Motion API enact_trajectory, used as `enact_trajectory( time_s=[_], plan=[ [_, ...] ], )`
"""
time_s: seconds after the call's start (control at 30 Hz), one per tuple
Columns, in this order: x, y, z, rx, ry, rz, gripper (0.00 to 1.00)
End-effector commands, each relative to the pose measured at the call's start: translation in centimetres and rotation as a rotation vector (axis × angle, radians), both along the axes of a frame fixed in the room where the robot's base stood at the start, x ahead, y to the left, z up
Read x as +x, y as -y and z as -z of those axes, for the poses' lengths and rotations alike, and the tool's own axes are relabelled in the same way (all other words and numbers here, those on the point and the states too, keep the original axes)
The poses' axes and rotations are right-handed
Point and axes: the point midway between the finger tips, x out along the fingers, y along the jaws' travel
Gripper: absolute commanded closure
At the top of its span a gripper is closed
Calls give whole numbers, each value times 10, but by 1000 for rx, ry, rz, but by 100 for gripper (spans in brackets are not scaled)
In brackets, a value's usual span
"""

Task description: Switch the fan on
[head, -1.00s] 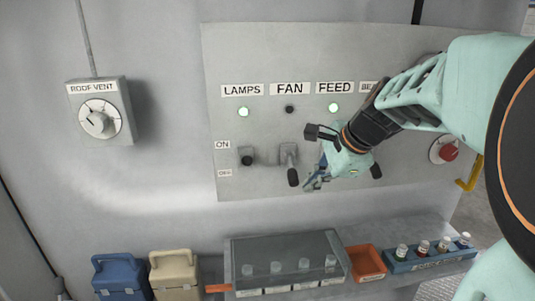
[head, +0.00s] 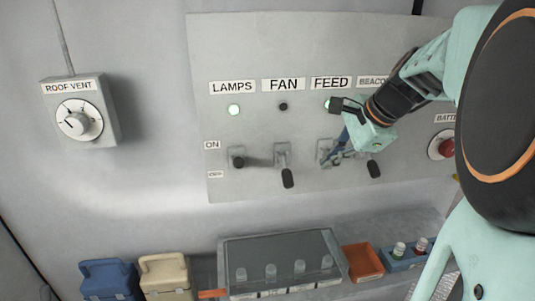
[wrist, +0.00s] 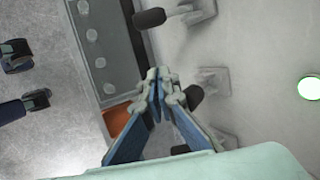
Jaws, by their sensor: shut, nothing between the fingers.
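The FAN lever (head: 283,160) is on the grey panel, its black handle hanging down toward OFF. The small lamp (head: 283,106) under the FAN label is dark. In the wrist view the FAN handle (wrist: 150,18) shows at the top, apart from my fingers. My gripper (head: 328,162) is shut and empty, right of the FAN lever and in front of the FEED switch, which it partly hides. In the wrist view my fingertips (wrist: 160,76) are together, beside the FEED switch's black knob (wrist: 194,97). I cannot tell whether they touch it.
The LAMPS lever (head: 238,158) is at left, its green lamp lit. The FEED lamp is also lit. The BEACON lever (head: 374,168) hangs down at right. Below stand a clear-lidded case (head: 280,248) and an orange tray (head: 363,262).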

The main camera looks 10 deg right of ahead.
Motion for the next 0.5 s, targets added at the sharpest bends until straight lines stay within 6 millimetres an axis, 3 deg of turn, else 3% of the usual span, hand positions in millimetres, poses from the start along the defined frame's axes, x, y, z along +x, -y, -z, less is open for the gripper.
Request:
enact_trajectory(
  time_s=[0.27,0.5],
  plan=[
    [11,-7,20,2,-3,-1,100],
    [35,-19,63,2,-5,-1,100]
  ],
)
